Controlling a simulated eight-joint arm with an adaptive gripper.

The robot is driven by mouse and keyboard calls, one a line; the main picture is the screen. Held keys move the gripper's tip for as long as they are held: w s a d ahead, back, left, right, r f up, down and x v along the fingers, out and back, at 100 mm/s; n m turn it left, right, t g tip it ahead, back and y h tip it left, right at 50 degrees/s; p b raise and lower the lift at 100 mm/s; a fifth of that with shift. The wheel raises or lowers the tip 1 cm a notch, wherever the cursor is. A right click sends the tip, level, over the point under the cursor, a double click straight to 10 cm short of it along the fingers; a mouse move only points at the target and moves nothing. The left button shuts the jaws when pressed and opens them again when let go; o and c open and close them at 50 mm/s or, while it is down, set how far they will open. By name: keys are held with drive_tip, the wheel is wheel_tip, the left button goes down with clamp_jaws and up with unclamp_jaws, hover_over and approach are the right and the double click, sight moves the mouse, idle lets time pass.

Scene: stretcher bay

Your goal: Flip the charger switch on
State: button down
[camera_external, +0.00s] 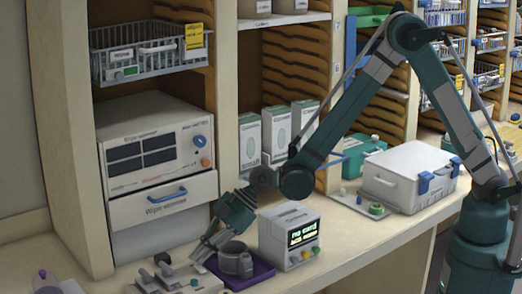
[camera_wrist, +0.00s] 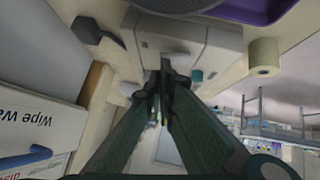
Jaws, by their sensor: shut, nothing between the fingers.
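A low pale grey unit (camera_external: 205,284) with small dark knobs on top, which looks like the charger, sits on the counter at the lower front of the external view. In the wrist view the pale unit (camera_wrist: 217,45) lies just beyond my fingertips, with a whitish knob and a teal button at its near edge. I cannot tell which part is the switch or its position. My gripper (camera_external: 197,258) is shut and empty, pointing down at the unit's back right; its fingertips also show in the wrist view (camera_wrist: 165,75). I cannot tell whether they touch the unit.
A purple tray (camera_external: 262,279) with a dark grey round item stands close right of my gripper. A small box with a lit display (camera_external: 290,240) is beside it. Behind is a shelf with the wipe warmer (camera_external: 155,140). A white case (camera_external: 410,175) stands farther right.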

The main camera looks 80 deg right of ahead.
drive_tip(key=shift+w+d+f+g+y+b, duration=0.2)
drive_tip(key=shift+f+g+y+b, duration=0.1)
drive_tip(key=shift+f+g+b, duration=0.1)
drive_tip(key=shift+a, duration=0.1)
drive_tip(key=shift+s+a+r, duration=0.1)
drive_tip(key=shift+s, duration=0.05)
drive_tip(key=shift+s+a, duration=0.35)
drive_tip(key=shift+s, duration=0.05)
drive_tip(key=shift+a+r, duration=0.1)
drive_tip(key=shift+r, duration=0.15)
